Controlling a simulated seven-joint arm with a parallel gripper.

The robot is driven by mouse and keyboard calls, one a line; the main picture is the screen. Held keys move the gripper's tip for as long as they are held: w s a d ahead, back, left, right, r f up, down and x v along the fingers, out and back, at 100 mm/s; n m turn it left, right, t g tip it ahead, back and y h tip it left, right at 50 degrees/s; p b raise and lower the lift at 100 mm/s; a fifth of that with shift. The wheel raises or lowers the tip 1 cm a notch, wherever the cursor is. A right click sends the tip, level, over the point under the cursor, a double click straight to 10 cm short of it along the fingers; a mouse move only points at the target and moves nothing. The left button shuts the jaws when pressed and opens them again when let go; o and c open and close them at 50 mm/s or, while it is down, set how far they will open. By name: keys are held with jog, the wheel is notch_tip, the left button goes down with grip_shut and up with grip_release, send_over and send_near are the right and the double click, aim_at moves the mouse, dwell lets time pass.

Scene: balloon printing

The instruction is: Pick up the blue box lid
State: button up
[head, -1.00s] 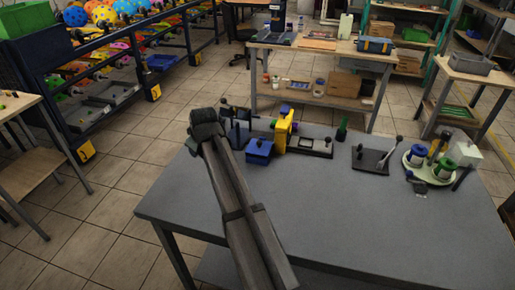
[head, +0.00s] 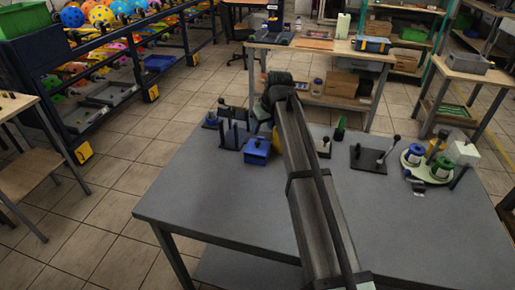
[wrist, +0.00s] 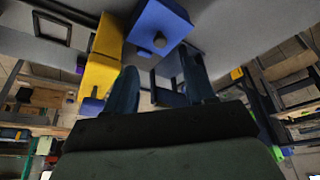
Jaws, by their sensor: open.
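The blue box (head: 255,157) stands on the grey table, with its blue lid (head: 257,145) and a small dark knob on top. In the wrist view the blue lid (wrist: 165,18) and its knob (wrist: 160,40) lie beyond the fingertips. My gripper (wrist: 160,80) is open, its two dark fingers apart with nothing between them. The knob appears roughly in line with the gap, apart from the fingers. In the head view my arm hides the fingertips.
A yellow machine part (wrist: 102,55) stands close beside the blue box. Dark upright plates (head: 235,133) stand to the box's left. A lever stand (head: 369,157) and a round pale tray of spools (head: 408,159) are to the right. The table's front left is clear.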

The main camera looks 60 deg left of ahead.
aim_at(258, 141)
jog(key=shift+x, duration=4.6)
grip_shut()
